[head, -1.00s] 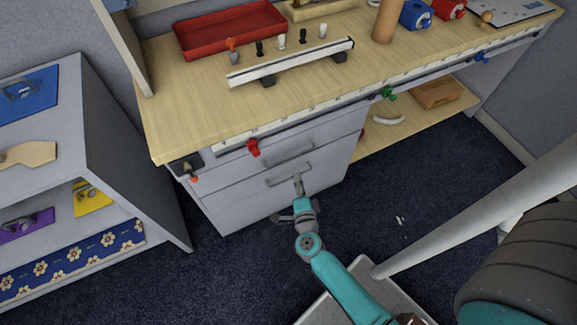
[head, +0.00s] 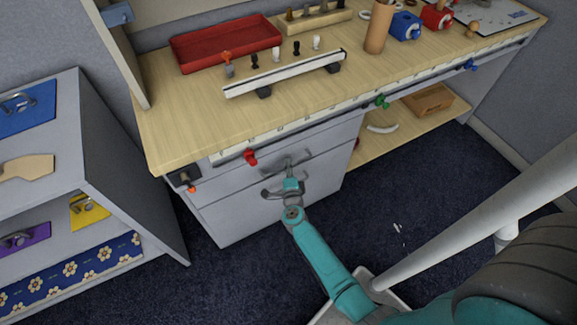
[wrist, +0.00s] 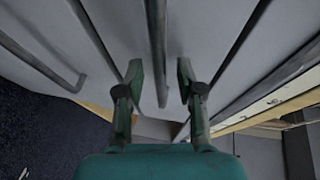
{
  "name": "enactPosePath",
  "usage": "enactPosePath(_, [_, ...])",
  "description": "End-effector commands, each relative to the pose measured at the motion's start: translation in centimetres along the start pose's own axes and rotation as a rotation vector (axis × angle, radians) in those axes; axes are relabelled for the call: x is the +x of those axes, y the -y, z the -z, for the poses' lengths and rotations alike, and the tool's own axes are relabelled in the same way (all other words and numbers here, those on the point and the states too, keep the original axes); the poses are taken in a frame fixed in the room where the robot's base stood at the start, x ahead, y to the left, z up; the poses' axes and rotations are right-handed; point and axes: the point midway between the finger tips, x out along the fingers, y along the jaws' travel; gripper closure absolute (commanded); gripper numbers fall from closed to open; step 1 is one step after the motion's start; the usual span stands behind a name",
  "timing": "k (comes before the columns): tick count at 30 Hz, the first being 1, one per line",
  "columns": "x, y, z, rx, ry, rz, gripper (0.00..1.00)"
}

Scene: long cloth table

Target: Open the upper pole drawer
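The upper drawer (head: 225,178) is a grey front under the left part of the wooden table and looks shut. Its grey bar handle is partly covered by my gripper (head: 288,168) in the head view. In the wrist view my gripper (wrist: 158,68) is open, one finger on each side of a grey bar handle (wrist: 157,45), with a gap visible to both fingers. I cannot tell how deep the bar sits between them.
A red clamp (head: 250,157) and a green clamp (head: 382,101) sit on the table's front edge. A red tray (head: 225,43) and a white rail (head: 285,74) lie on top. A grey shelf unit (head: 130,185) stands at the left.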

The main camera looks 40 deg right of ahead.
Motion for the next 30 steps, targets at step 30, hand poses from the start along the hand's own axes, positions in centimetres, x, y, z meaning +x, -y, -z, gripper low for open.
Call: enactPosePath(30, [0.57,-0.14,0.21,0.000,0.000,-0.001,1.00])
